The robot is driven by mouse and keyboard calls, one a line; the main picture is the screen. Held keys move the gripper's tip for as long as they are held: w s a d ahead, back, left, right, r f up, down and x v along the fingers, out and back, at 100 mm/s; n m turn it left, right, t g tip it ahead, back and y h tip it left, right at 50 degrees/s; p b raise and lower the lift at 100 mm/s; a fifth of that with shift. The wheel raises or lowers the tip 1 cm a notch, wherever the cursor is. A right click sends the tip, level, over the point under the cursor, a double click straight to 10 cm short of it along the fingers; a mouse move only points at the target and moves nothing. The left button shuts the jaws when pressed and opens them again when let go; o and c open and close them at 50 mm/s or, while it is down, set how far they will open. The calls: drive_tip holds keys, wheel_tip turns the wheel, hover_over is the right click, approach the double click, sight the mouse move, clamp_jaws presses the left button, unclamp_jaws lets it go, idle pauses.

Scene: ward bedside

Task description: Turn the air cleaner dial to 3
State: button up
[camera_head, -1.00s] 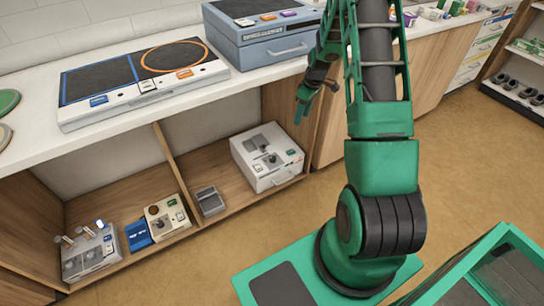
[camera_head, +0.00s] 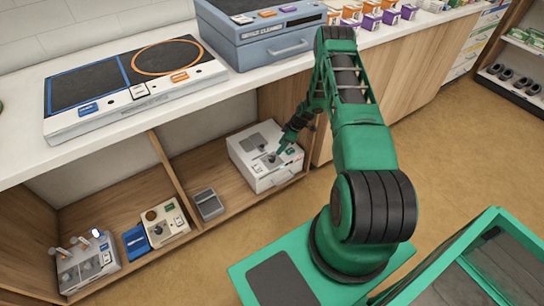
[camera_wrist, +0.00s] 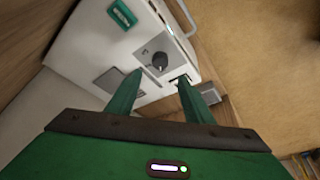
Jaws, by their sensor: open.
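A white box-shaped unit (camera_head: 262,179) stands in the right bay of the open shelf under the counter; I take it for the air cleaner, though no name on it is readable. Its top has a round black dial, seen in the wrist view (camera_wrist: 159,61), with a pointer whose setting I cannot read. A green block (camera_wrist: 122,14) and a dark grey panel (camera_wrist: 110,80) are on the same face. My gripper (camera_head: 277,153) is just above this unit. In the wrist view its two green fingers (camera_wrist: 160,80) are apart, with the dial beyond the gap. I see no contact.
A shelf divider (camera_head: 167,163) stands left of the unit. A grey pedal-like device (camera_head: 208,204) lies beside it. The left bay holds a beige device (camera_head: 165,222) and a grey device with upright tubes (camera_head: 87,264). The counter edge (camera_head: 125,152) overhangs the bays.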

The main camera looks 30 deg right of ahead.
sight(272, 158)
drive_tip(key=x, duration=1)
drive_tip(key=shift+f, duration=0.25)
drive_tip(key=c, duration=1)
